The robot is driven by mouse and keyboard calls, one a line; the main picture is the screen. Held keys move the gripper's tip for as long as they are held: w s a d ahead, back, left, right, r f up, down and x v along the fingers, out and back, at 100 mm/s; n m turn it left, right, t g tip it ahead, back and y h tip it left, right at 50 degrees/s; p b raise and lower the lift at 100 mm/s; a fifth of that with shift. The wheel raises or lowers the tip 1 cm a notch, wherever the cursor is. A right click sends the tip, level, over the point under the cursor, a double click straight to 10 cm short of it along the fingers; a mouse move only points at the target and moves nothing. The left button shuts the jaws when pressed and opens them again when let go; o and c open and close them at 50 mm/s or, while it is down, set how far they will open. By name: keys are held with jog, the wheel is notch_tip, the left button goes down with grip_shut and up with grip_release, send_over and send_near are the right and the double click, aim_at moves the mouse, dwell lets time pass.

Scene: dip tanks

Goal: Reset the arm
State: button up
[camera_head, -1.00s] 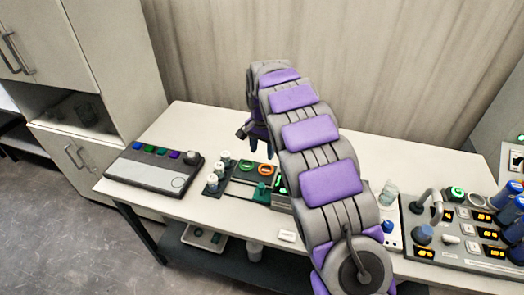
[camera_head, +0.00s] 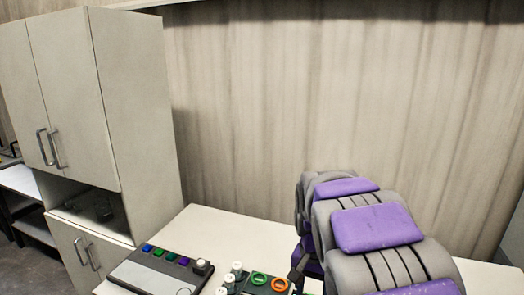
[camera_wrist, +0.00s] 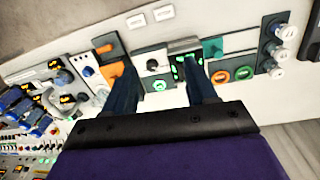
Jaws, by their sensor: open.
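My arm (camera_head: 377,228), with purple pads, reaches over the bench at the lower right of the head view. My gripper itself is hidden there behind the arm or out of frame. In the wrist view my gripper (camera_wrist: 158,68) shows two dark blue fingers spread wide apart. Nothing is held between them. Beyond the fingers lie a grey unit with a black knob (camera_wrist: 153,64) and a green-lit panel (camera_wrist: 180,68). The fingers seem above the bench equipment, but the exact gap is unclear.
A button box (camera_head: 160,272) sits on the bench (camera_head: 205,222) left of a green ring (camera_head: 259,279) and an orange ring (camera_head: 279,285). A tall cabinet (camera_head: 135,120) stands left; a curtain-like wall (camera_head: 300,100) is behind. Blue-capped devices (camera_wrist: 38,122) crowd the wrist view's left.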

jog(key=s+d+f+n+g, duration=0.1)
jog(key=s+n, duration=0.4)
jog(key=s, duration=2.5)
jog(key=shift+s+d+f+y, duration=0.3)
jog(key=shift+s+d+f, duration=0.1)
